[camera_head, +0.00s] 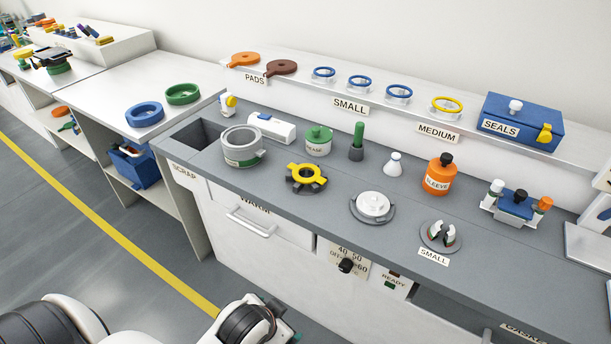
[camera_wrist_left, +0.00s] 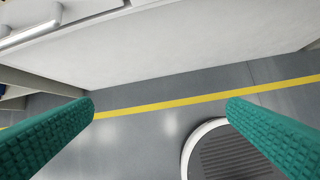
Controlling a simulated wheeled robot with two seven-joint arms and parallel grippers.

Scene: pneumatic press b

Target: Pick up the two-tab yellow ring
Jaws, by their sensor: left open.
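A yellow ring with tabs (camera_head: 306,178) sits on the grey bench top, on or around a dark piece. I cannot clearly count its tabs. My left arm comes in at the bottom of the head view, in front of the bench and well short of the ring. In the left wrist view my left gripper (camera_wrist_left: 161,104) is open, with two green ridged fingers wide apart and nothing between them. That view shows floor and a white bench front, not the ring. My right gripper is not in view.
A grey pot (camera_head: 242,147) stands left of the ring, a green-lidded jar (camera_head: 318,141) behind it and a white round lid (camera_head: 373,205) to its right. A plain yellow ring (camera_head: 446,104) sits on the back shelf. A drawer handle (camera_head: 250,223) juts from the front.

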